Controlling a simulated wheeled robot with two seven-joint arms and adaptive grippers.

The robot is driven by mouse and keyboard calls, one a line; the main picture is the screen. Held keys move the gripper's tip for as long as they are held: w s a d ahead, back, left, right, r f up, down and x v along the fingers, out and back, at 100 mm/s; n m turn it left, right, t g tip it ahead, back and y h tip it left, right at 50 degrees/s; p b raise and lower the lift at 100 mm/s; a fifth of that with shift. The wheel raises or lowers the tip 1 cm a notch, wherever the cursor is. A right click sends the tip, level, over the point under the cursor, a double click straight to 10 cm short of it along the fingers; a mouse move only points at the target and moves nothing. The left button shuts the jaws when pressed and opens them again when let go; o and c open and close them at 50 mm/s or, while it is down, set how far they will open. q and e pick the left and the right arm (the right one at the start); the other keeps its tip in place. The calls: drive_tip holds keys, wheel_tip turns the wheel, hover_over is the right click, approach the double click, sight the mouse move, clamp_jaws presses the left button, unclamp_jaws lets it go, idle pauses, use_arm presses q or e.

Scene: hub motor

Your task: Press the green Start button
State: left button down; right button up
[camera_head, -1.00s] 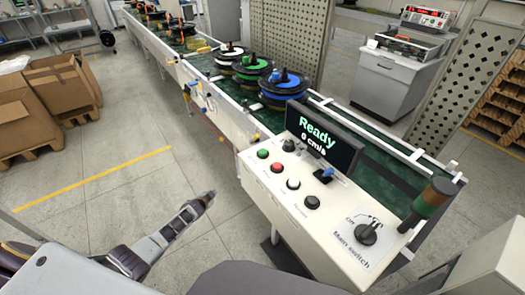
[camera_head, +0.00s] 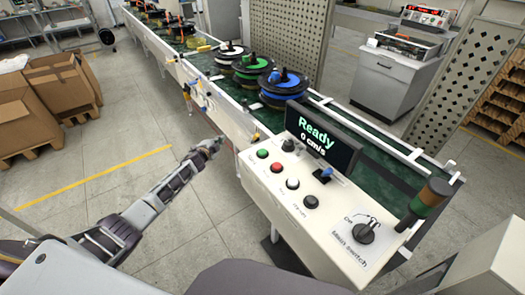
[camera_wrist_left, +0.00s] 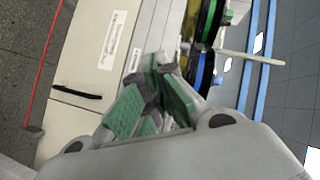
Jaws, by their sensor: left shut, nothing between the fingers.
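The green Start button (camera_head: 263,153) is on the sloping white control panel (camera_head: 283,222), at its far left end, beside a red button (camera_head: 276,167). My left gripper (camera_head: 214,143) is shut and empty, in the air to the left of the panel, apart from the green button. In the left wrist view its green-padded fingers (camera_wrist_left: 160,75) are together in front of the white side of the line. The green button does not show clearly in the wrist view. My right gripper is not in view.
A display (camera_head: 320,138) reading "Ready, 0 cm/s" stands behind the buttons. A black knob (camera_head: 311,202), a main switch (camera_head: 365,233) and a signal lamp (camera_head: 431,201) are farther right. Reels (camera_head: 283,85) stand on the conveyor.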

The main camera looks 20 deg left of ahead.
use_arm(q)
drive_tip(key=w+d+r+m+t+h, duration=0.15)
drive_tip(key=d+r+m+h, duration=0.4)
drive_tip(key=r, duration=0.75)
drive_tip(key=w+d+r+m+h, duration=0.2)
drive_tip(key=d+r+m, duration=0.5)
drive_tip(key=r, duration=0.5)
drive_tip(key=s+d+r+m+g+h+p, duration=0.1)
drive_tip(key=s+d+r+m+g+h, duration=0.3)
drive_tip(key=d+m, duration=0.4)
drive_tip(key=s+d+r+m+g+h+p, duration=0.1)
drive_tip(key=s+d+r+m+g+h, duration=0.15)
drive_tip(key=s+d+r+m, duration=0.55)
drive_tip(key=s+a+f+m+g+y, duration=0.1)
drive_tip(key=s+f+m+g+y, duration=0.4)
drive_tip(key=f+m, duration=0.5)
drive_tip(key=s+m+y, duration=0.1)
drive_tip(key=s+m, duration=0.1)
drive_tip(key=m, duration=0.3)
drive_tip(key=shift+a+f+g, duration=0.15)
drive_tip(key=shift+a+g, duration=0.15)
drive_tip(key=shift+g, duration=0.1)
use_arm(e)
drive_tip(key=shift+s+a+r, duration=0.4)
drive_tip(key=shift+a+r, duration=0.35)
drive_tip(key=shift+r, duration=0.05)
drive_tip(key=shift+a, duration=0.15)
